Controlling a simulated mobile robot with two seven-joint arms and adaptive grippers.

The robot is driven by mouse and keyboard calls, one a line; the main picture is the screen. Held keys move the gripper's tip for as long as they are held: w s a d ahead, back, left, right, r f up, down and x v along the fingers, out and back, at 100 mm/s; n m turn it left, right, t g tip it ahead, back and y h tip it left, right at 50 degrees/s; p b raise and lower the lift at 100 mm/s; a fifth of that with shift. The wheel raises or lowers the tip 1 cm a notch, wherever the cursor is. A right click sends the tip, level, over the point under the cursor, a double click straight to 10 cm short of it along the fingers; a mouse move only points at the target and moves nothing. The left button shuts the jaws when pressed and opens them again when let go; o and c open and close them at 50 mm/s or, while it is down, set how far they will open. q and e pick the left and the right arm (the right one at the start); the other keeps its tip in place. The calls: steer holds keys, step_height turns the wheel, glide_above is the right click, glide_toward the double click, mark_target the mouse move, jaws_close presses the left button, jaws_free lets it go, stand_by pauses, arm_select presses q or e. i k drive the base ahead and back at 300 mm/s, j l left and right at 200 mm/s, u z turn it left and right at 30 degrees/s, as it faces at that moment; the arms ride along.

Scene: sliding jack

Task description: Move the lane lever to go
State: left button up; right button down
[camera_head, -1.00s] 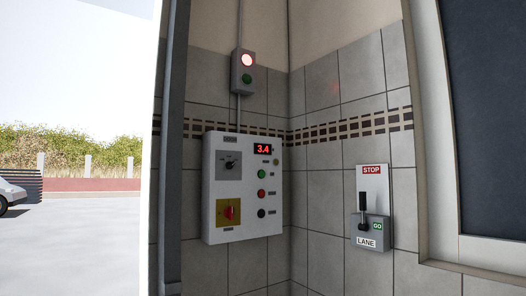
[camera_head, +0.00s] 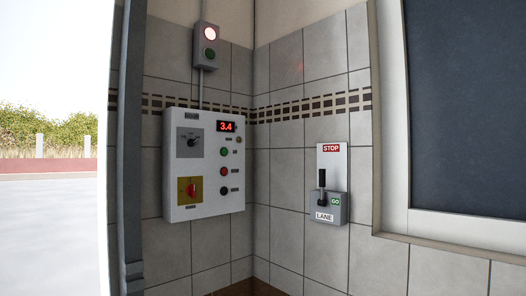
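The lane lever (camera_head: 322,183) is a black handle on a small grey box (camera_head: 334,212) fixed to the tiled wall, right of the corner. The lever stands upright, its top below the red STOP label (camera_head: 331,148) on the white back plate. A green GO label (camera_head: 336,199) sits at the lower right of the lever, and a LANE label (camera_head: 324,217) is at the bottom. Neither of my grippers shows in this view.
A control panel (camera_head: 210,207) with knobs, buttons and a red 3.4 display hangs left of the corner. Above it a signal box (camera_head: 206,47) has its red lamp lit. A dark window (camera_head: 467,110) with a pale frame is at right. Open ground lies outside at left.

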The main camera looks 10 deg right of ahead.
mark_target(322, 202)
steer(key=i+j+z, duration=0.3)
steer(key=i+z, duration=0.2)
steer(key=i, duration=0.2)
steer(key=i+j+z, duration=0.95)
steer(key=i+j, duration=0.2)
steer(key=j, duration=0.15)
